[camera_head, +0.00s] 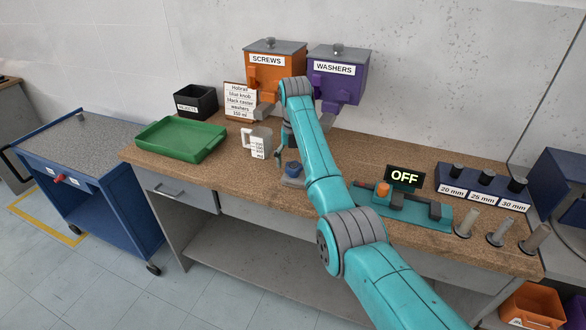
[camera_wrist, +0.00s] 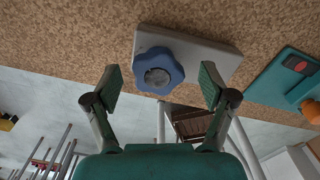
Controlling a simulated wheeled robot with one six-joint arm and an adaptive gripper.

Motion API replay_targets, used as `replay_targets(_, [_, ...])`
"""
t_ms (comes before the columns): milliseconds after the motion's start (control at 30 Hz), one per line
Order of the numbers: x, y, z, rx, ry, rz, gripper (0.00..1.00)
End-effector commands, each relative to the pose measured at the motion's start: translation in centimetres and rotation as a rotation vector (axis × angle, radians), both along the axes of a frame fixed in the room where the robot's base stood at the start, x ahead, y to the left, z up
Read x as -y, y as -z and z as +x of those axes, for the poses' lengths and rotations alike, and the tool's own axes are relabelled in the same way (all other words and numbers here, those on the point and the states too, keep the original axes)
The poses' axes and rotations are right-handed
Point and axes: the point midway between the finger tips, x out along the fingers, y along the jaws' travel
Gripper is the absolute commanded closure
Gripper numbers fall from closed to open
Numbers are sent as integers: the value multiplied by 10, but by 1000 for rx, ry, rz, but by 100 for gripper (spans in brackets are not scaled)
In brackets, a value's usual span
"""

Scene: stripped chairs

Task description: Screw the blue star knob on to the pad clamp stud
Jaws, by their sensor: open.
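The blue star knob (camera_wrist: 158,70) has a grey round centre and sits on a light grey plate (camera_wrist: 215,58), apparently the pad clamp, on the brown bench. The knob (camera_head: 293,168) also shows near the bench's front edge in the head view. My gripper (camera_wrist: 160,77) is open, with one finger on each side of the knob and a visible gap on both sides in the picture. The stud is hidden, and I cannot tell how far the knob is seated. In the head view my arm partly hides the gripper.
Behind stand a white measuring jug (camera_head: 258,142), a green tray (camera_head: 180,140), an orange screws bin (camera_head: 262,75) and a purple washers bin (camera_head: 325,84). To the right are a teal fixture (camera_head: 418,208) with an orange button, an OFF sign (camera_head: 404,177) and several upright posts.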

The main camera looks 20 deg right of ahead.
Motion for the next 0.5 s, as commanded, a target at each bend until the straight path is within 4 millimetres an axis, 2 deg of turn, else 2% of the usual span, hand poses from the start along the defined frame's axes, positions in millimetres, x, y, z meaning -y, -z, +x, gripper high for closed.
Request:
replay_targets(267, [0,2,0,0,2,0,17])
replay_targets(500, [0,19,0,-1,3,0,17])
